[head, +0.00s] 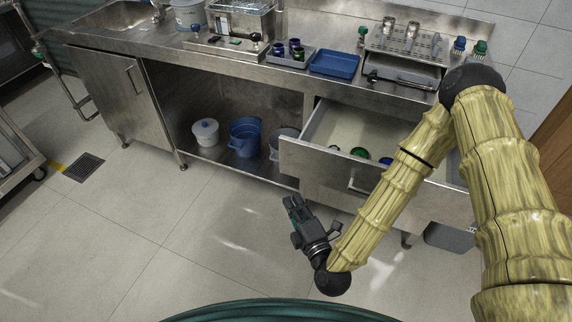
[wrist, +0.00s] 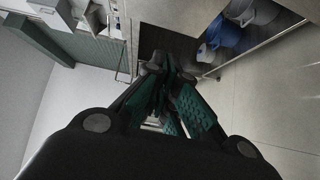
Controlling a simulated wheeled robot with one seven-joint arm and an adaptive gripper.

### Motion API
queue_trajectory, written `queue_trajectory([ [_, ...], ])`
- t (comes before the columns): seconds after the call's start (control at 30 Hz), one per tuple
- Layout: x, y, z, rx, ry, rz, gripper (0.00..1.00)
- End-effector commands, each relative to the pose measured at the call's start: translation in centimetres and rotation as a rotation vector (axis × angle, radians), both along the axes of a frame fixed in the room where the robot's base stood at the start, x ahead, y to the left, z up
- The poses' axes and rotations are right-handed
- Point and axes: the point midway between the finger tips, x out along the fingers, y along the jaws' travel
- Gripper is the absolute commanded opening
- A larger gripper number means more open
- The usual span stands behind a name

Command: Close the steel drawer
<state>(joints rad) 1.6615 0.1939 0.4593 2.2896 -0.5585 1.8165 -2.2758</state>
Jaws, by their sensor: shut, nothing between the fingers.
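The steel drawer (head: 316,169) stands pulled out from the right part of the steel counter unit in the head view. Its front panel carries a bar handle (head: 357,184). A few small round items, one green and one blue, lie inside it. My arm covers part of the drawer's right side. My gripper (head: 292,203) is shut and empty. In the head view it appears just below and left of the drawer front, with a visible gap to the handle. The wrist view shows its closed fingers (wrist: 165,100); the drawer is not clearly seen there.
A blue tray (head: 335,64) and several cups sit on the countertop. A cabinet door (head: 120,95) is at the left. The tiled floor (head: 150,225) in front is clear.

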Motion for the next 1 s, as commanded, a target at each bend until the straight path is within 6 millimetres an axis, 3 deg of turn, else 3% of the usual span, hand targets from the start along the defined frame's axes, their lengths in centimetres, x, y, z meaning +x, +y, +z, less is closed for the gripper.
queue_trajectory([
  [0.27,1.9,0.9,0.5,-0.010,-0.023,-0.007,0.00],
  [0.77,9.2,4.6,0.5,-0.008,-0.021,-0.007,0.00],
  [1.0,11.8,3.6,0.4,-0.009,-0.019,-0.007,0.00],
])
